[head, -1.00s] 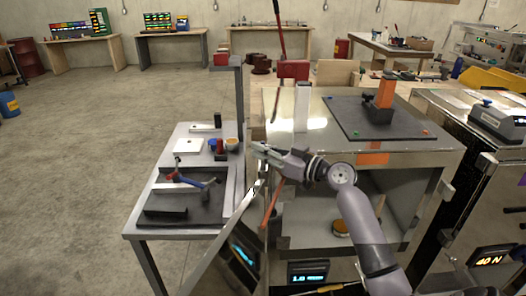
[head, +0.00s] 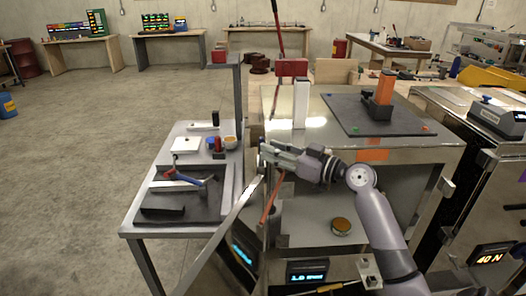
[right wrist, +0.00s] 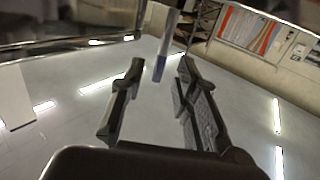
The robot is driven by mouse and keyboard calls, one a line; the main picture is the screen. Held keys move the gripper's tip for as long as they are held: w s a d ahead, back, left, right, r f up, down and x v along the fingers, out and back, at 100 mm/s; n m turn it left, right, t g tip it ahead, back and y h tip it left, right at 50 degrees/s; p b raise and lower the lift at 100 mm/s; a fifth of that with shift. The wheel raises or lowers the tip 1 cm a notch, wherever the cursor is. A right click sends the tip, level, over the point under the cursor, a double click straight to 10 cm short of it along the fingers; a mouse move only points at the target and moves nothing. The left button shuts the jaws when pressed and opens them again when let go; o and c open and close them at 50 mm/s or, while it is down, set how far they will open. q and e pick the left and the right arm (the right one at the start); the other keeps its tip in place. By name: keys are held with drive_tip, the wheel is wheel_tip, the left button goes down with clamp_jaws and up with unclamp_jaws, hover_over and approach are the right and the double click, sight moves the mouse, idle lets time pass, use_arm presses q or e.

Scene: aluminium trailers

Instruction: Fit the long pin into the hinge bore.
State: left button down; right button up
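My right gripper (head: 266,153) is at the front left edge of the steel cabinet (head: 350,153), by the upper edge of the tilted shiny panel (head: 222,238). In the right wrist view its two fingers (right wrist: 158,105) stand apart with a clear gap. A thin grey rod with a dark blue end (right wrist: 160,66) shows beyond the gap between the fingertips. I cannot tell whether it is the long pin, and it does not look gripped. The hinge bore cannot be made out; the gripper covers that corner. My left gripper is not in view.
A side table (head: 131,229) on the left carries a dark tray with a blue-handled hammer (head: 185,177) and small parts. A dark mat (head: 345,115) with an orange block (head: 385,86) lies on the cabinet top. A red-orange bar (head: 270,203) leans below the gripper.

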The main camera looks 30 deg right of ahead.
drive_tip(key=b+v, duration=0.2)
drive_tip(key=v, duration=0.6)
drive_tip(key=shift+b, duration=0.3)
